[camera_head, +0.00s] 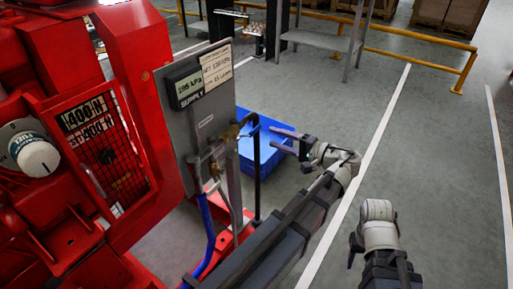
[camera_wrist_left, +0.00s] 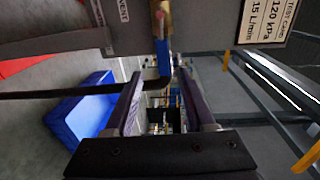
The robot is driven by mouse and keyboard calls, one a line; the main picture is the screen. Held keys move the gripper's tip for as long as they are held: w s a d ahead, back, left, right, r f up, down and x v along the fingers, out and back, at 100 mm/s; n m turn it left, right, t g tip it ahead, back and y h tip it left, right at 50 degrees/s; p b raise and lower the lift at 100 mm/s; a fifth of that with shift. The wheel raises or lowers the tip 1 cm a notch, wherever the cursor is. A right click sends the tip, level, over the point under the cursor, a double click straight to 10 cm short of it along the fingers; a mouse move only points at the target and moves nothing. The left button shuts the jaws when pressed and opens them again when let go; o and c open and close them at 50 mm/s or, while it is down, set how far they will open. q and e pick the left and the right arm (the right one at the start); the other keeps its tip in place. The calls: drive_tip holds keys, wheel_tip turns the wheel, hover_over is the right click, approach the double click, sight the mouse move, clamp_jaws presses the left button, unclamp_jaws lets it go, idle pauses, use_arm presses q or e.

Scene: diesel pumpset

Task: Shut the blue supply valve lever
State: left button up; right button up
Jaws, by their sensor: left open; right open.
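A grey panel (camera_head: 208,110) carries the SUPPLY readout (camera_head: 186,88), with brass valve fittings (camera_head: 229,133) on its right edge. In the left wrist view, a brass fitting (camera_wrist_left: 162,18) is at the top centre, with the blue lever (camera_wrist_left: 163,56) below it. My left gripper (camera_head: 281,139) is open and empty, right of the panel, with its fingers pointing left at the fittings. In the wrist view, the lever shows beyond and between the fingertips (camera_wrist_left: 160,72), with no clear contact. My right gripper (camera_head: 354,248) is partly hidden at the lower right, away from the panel.
A black pipe (camera_head: 257,175) stands beside the fittings, and a blue hose (camera_head: 207,235) hangs below. A blue bin (camera_head: 262,150) is on the floor behind. The red pumpset (camera_head: 145,75) fills the left. Yellow rails (camera_head: 425,63) stand far back. Floor at right is open.

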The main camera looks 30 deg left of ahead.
sight(258, 129)
use_arm(q)
drive_tip(key=shift+w+a+f+y+b, duration=0.15)
drive_tip(key=shift+w+y+b, duration=0.1)
drive_tip(key=shift+y+b, duration=0.25)
drive_tip(key=shift+w+a, duration=0.15)
drive_tip(key=shift+a, duration=1.8)
drive_tip(key=shift+w+a, duration=0.15)
drive_tip(key=shift+a, duration=1.8)
clamp_jaws()
